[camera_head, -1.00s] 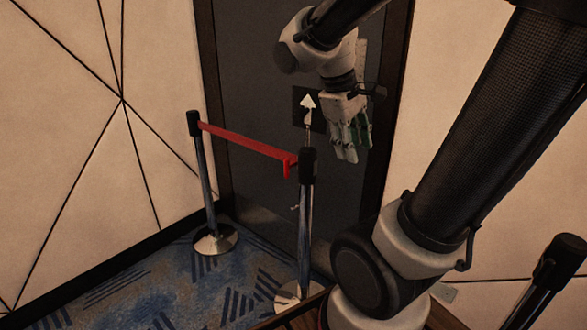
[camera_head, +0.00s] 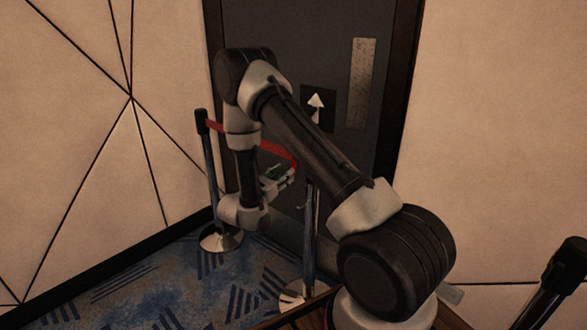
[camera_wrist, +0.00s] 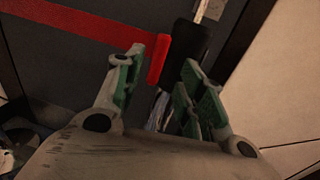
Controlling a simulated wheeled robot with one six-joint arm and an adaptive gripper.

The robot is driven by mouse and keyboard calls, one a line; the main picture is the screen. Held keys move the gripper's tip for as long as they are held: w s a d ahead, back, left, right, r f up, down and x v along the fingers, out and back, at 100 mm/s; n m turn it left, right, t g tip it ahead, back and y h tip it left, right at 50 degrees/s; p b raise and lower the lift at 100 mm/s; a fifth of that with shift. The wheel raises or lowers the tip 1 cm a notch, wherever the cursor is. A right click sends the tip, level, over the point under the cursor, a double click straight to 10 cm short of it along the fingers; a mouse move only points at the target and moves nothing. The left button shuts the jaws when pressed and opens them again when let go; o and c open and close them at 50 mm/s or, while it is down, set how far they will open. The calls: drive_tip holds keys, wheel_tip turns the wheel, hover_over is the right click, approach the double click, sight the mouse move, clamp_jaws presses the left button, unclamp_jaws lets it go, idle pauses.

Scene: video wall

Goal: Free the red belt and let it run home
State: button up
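The red belt (camera_head: 279,150) runs from the left post (camera_head: 205,150) toward the right post (camera_head: 311,245); my arm hides part of it. In the wrist view the belt (camera_wrist: 70,25) comes in from the left and ends in a red upright end piece (camera_wrist: 160,58) beside the black post head (camera_wrist: 188,45). My gripper (camera_head: 278,176) is low in front of the belt's right end. In the wrist view my gripper (camera_wrist: 163,62) is open, its green-padded fingers spread to either side of the end piece. I cannot tell how deep it sits between them.
A dark door (camera_head: 340,50) with a metal plate (camera_head: 362,85) and an arrow sign (camera_head: 317,103) stands behind the belt. Pale panelled walls (camera_head: 70,130) flank it. Another black post (camera_head: 560,270) stands at the lower right. Blue patterned carpet (camera_head: 150,290) is open at the left.

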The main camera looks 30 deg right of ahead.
drive_tip(key=x, duration=0.7)
drive_tip(key=shift+w+d+f, duration=0.2)
clamp_jaws()
